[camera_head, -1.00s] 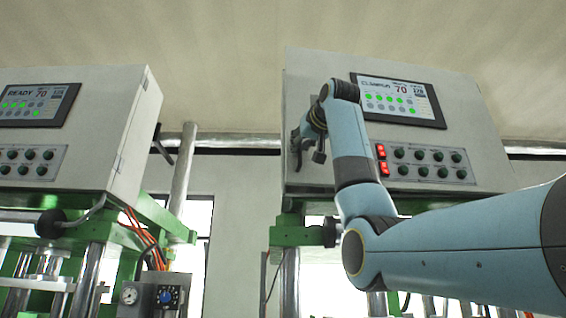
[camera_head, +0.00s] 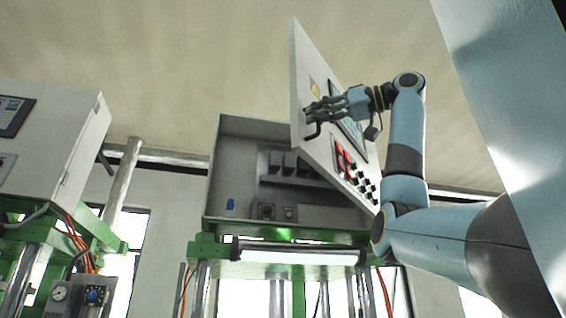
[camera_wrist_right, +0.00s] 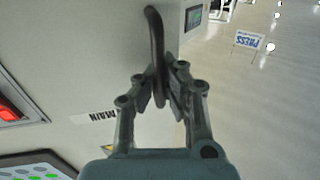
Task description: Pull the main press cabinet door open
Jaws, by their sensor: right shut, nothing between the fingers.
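The main press cabinet door (camera_head: 306,68) is a light grey panel swung well away from its cabinet (camera_head: 226,160). The cabinet interior shows dark components. The door's dark curved handle (camera_head: 311,134) is near its free edge. My right gripper (camera_head: 316,112) is at the handle, in front of the door. In the right wrist view, the handle (camera_wrist_right: 154,35) runs down to the fingertips of the right gripper (camera_wrist_right: 164,92), which are shut; the handle's lower end overlaps them. A "MAIN" label (camera_wrist_right: 95,117) is on the door beside the gripper. My left gripper is not in view.
A second grey cabinet (camera_head: 60,140), closed, stands at the left. A green press frame (camera_head: 215,252) and a horizontal cylinder (camera_head: 300,255) lie under the open cabinet. Open floor (camera_wrist_right: 270,110) shows at the right of the right wrist view.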

